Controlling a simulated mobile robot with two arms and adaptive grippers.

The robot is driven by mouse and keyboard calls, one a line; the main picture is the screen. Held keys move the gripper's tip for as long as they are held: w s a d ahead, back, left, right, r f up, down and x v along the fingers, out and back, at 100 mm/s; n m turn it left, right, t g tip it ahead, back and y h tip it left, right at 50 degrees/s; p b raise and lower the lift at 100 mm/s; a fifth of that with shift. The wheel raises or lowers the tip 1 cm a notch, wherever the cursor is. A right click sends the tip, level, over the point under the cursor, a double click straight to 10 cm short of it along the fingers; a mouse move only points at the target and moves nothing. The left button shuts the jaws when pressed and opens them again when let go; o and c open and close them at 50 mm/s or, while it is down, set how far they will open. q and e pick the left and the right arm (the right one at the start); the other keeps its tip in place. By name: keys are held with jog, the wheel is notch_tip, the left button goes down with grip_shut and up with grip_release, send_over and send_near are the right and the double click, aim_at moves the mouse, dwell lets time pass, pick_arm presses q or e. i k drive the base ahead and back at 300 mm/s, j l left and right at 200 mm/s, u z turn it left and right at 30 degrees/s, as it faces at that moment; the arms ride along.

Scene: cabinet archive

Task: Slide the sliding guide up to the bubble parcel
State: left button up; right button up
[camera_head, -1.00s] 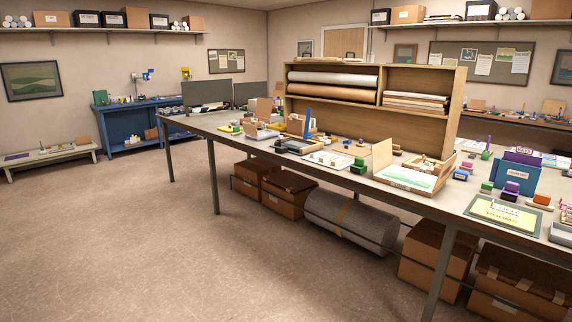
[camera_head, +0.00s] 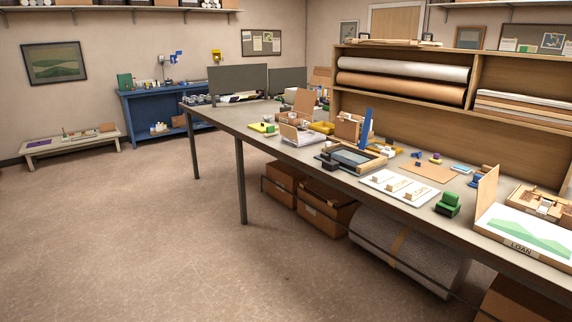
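Neither of my grippers is in view. I cannot clearly pick out the sliding guide or the bubble parcel among the small items. A framed tray with a grey-blue inside (camera_head: 352,157) sits near the front edge of the long table (camera_head: 262,145). A blue upright piece (camera_head: 366,127) stands just behind it; I cannot tell whether this is the guide. A large pale roll with a tan band (camera_head: 400,246) lies under the table. A blue workbench (camera_head: 150,117) at the back wall carries small items too far off to tell apart.
Open floor (camera_head: 120,230) lies left of the long table. A low bench (camera_head: 70,146) stands by the left wall. Table legs (camera_head: 241,180) and cardboard boxes (camera_head: 325,207) are under the table. A wooden shelf unit with rolls (camera_head: 400,110) stands along its back.

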aim_at(328, 145)
jog(key=i+z, duration=0.15)
jog(key=i, duration=0.35)
jog(key=i+j+z, duration=0.15)
jog(key=i, duration=0.4)
jog(key=i+j+z, duration=0.15)
jog(key=i, duration=0.35)
jog(key=i+j+z, duration=0.15)
jog(key=i+j, duration=0.15)
jog(key=i, duration=0.2)
